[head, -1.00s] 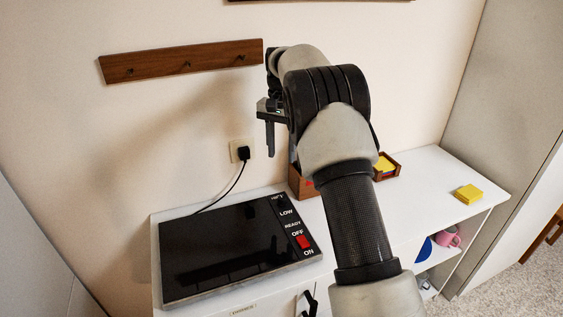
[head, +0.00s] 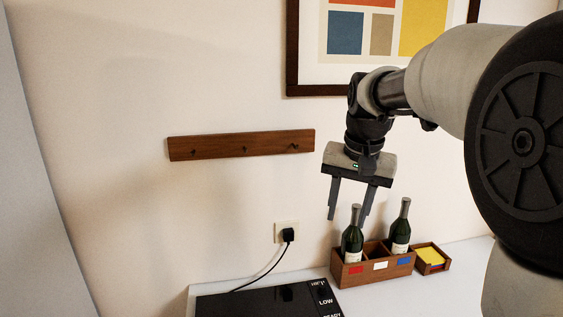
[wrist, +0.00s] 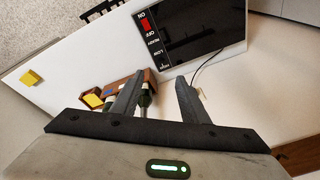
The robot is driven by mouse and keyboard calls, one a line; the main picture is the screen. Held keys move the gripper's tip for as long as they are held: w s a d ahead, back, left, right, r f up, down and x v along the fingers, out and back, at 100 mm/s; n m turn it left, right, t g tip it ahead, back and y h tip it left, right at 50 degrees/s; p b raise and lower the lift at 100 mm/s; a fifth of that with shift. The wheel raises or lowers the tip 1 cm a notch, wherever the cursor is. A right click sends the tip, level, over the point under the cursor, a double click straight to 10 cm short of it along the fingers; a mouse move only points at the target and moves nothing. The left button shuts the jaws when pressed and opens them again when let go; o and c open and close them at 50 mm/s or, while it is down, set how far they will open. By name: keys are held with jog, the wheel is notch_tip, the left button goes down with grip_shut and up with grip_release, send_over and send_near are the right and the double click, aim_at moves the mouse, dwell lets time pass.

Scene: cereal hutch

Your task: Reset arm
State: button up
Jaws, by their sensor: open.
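My gripper (head: 348,200) hangs from my arm, pointing down, in front of the wall in the head view. Its two fingers are apart with nothing between them. In that view it is above and slightly left of a wooden bottle box (head: 345,277). The box holds two dark green bottles, one at the left (head: 352,238) and one at the right (head: 400,232); its middle compartment shows no bottle. In the wrist view my gripper (wrist: 158,85) is also open, and one finger partly hides the box and bottles.
A black cooktop (wrist: 190,30) with a red switch lies on the white counter (wrist: 75,55). A plug (head: 288,235) sits in the wall socket. A peg rail (head: 240,145) and a framed picture (head: 292,50) hang on the wall. A note tray (head: 432,259) stands right of the box.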

jog(key=s+n+t+p, duration=0.3)
jog(key=s+n, duration=0.1)
jog(key=s, duration=1.9)
jog(key=shift+f, duration=0.2)
jog(key=shift+a, duration=0.1)
